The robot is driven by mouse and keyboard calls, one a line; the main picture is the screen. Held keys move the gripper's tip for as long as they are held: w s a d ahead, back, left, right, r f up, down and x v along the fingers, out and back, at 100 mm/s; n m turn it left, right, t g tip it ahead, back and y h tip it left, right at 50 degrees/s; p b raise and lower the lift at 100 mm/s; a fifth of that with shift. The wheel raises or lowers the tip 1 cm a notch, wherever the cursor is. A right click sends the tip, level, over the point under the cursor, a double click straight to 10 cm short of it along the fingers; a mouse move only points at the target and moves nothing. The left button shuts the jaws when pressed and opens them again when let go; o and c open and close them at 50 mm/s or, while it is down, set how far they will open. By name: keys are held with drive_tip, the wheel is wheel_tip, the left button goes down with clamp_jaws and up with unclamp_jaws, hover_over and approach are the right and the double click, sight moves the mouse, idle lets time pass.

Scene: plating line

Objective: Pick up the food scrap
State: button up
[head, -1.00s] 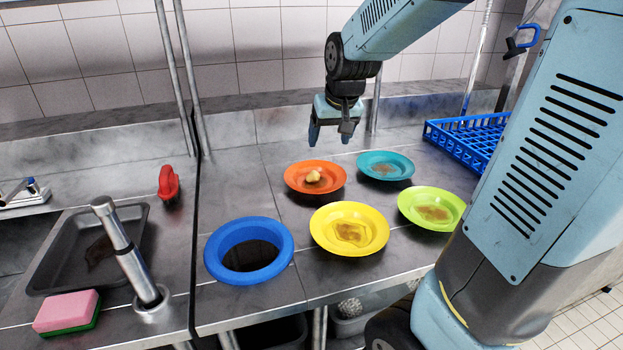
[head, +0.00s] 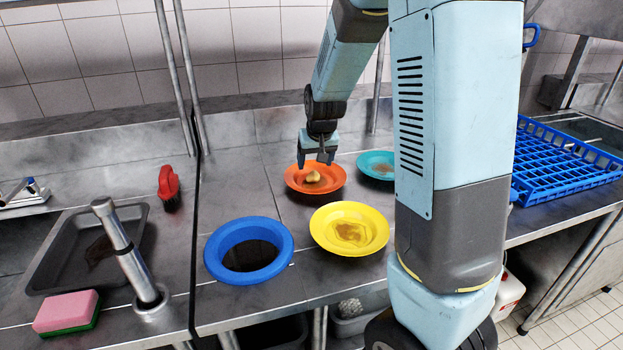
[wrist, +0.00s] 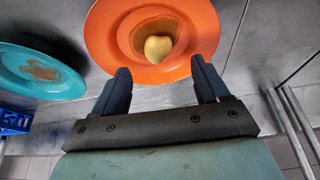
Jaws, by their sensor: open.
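The food scrap (head: 313,177) is a small, pale yellow lump on the orange plate (head: 291,184), which lies on the steel counter. In the wrist view the scrap (wrist: 158,48) sits in the plate's brownish middle, ahead of and between the fingertips. My gripper (head: 316,160) is over the back part of the orange plate, close above the scrap. In the wrist view my gripper (wrist: 162,78) is open, with nothing between its two fingers. How high the fingertips are above the plate is hard to tell.
A yellow plate (head: 323,236) and a blue ring (head: 215,258) around a dark opening are in front. A teal plate (head: 365,160) lies to the right. A blue rack (head: 570,165) is at the far right. A red-handled item (head: 168,184) and pink sponge (head: 66,311) are left.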

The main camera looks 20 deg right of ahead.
sight(314, 174)
drive_tip(key=shift+x, duration=3.45)
drive_tip(key=shift+d, duration=0.2)
drive_tip(key=c, duration=1.1)
